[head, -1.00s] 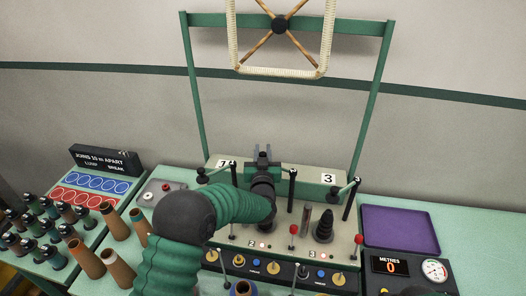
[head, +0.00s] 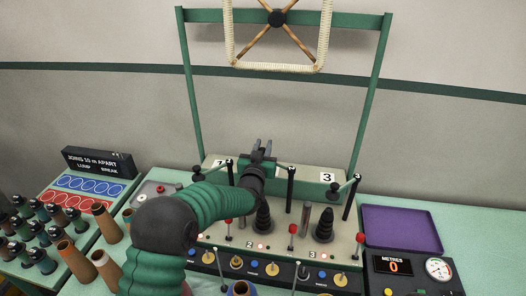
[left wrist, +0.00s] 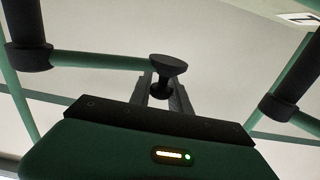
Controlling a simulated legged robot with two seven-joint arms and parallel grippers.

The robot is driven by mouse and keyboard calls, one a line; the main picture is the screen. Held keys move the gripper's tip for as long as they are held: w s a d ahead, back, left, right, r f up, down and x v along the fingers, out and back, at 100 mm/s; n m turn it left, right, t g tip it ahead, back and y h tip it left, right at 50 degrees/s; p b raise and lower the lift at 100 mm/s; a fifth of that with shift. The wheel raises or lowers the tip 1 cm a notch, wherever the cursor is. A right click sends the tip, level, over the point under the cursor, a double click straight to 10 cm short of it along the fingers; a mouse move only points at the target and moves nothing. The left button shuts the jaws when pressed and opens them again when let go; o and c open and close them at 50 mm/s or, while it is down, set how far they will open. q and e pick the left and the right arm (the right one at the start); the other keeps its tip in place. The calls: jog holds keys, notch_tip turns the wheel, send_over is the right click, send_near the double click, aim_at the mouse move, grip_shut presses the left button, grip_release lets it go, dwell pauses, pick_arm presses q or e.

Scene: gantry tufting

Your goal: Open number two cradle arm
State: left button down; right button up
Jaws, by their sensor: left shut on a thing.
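My left gripper (head: 264,146) reaches over the back of the machine's middle station, marked 2. In the left wrist view its jaws (left wrist: 166,92) are shut on a black flared knob (left wrist: 168,66). The knob sits at the end of a green cradle arm (left wrist: 100,60), which runs out from a black-collared post (left wrist: 27,55) at left. In the head view my gripper and wrist hide this knob and most of its arm. My right gripper is not in view.
Other cradle arms end in black knobs at left (head: 198,171) and right (head: 335,187). Black posts (head: 291,186) stand close beside my gripper. Black stepped cones (head: 324,226), red-topped levers (head: 292,231) and a purple tray (head: 400,228) are nearby. A green frame (head: 382,90) rises behind.

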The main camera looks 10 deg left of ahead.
pick_arm(q)
jog(key=c, duration=1.5)
grip_release()
jog(key=shift+w+a+r, duration=0.25)
jog(key=shift+a+r, duration=0.05)
jog(key=shift+r, duration=0.1)
jog(key=shift+o, duration=1.2)
jog(key=shift+w+f, duration=0.2)
jog(key=shift+f, duration=0.05)
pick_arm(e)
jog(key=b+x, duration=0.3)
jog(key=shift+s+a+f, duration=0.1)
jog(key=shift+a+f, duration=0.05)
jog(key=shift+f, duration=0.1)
pick_arm(q)
jog(key=s, duration=1.6)
jog(key=shift+s+f, duration=0.25)
jog(key=shift+s, duration=0.1)
